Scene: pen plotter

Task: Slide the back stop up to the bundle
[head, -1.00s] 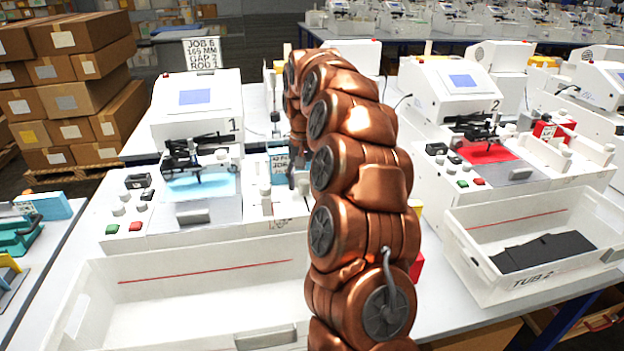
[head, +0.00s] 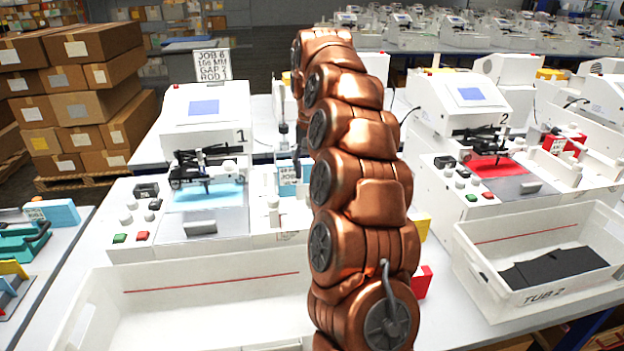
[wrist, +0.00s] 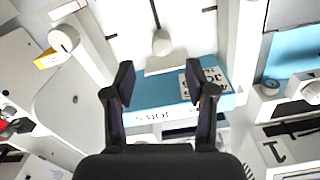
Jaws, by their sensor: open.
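In the wrist view, a blue bundle (wrist: 150,92) with a white job label lies between and beyond the fingers of my gripper (wrist: 159,74). The gripper is open, with one dark finger on each side and nothing visibly held. A white bar (wrist: 172,64) runs along the bundle's upper edge, and a white knob (wrist: 161,43) stands just above it; this looks like the back stop. Whether the bar touches the bundle I cannot tell. In the head view, part of the labelled blue bundle (head: 288,178) shows left of my copper arm, which hides most of the gripper.
Machine 1 (head: 203,107) stands left of my arm and machine 2 (head: 470,95) right. A white tub (head: 200,315) is in front, and tub 2 (head: 540,235) holds dark sheets. White rails flank the bundle in the wrist view.

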